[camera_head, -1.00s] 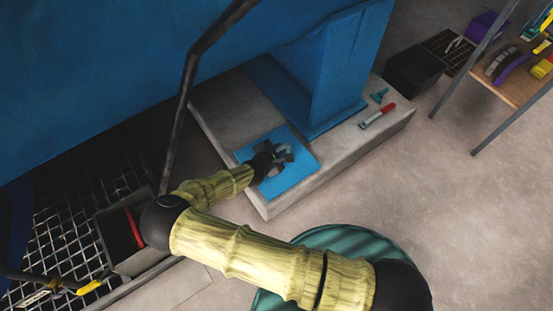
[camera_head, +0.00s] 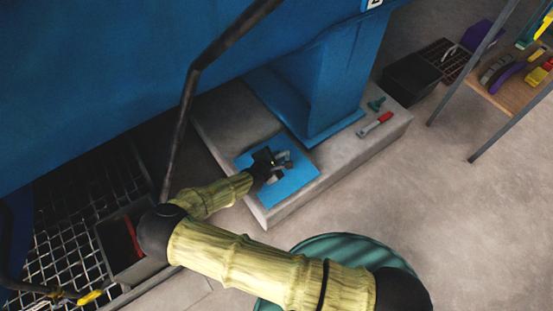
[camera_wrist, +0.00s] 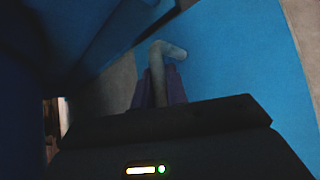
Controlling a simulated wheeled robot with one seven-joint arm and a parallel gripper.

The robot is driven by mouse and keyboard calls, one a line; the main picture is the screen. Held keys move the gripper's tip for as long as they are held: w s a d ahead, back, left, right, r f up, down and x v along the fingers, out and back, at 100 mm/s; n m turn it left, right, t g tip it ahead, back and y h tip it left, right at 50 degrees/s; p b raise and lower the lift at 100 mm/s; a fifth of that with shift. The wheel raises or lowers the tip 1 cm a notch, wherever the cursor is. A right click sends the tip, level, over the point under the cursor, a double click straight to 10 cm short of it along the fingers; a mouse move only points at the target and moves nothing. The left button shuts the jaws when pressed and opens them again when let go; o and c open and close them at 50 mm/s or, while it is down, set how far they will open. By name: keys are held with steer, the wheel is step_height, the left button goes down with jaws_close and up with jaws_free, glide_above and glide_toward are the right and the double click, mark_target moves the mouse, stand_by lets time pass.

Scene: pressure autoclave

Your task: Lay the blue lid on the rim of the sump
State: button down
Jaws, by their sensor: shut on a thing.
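The blue lid (camera_head: 294,184) is a flat blue plate on the concrete plinth, near its front left end. My gripper (camera_head: 281,163) is over the lid's middle, shut on its grey bent handle (camera_wrist: 168,50), which stands up between the fingers in the wrist view. The lid (camera_wrist: 240,65) also fills the right of that view. I cannot tell whether the lid touches the plinth. The sump appears to be the open grey box (camera_head: 153,266) beside the floor grating at the left. Something red shows inside it; my arm hides part of its right side.
A blue support leg (camera_head: 325,85) stands on the plinth (camera_head: 225,125) behind the lid. A red-handled tool (camera_head: 377,123) and a small teal part (camera_head: 376,104) lie to the right. A dark bent pipe (camera_head: 190,100) rises between lid and box. A green drum (camera_head: 350,246) stands in front.

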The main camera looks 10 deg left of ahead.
step_height(320, 180, up, 9)
steer(key=p, duration=0.4)
steer(key=shift+w+f, duration=0.1)
steer(key=shift+f, duration=0.05)
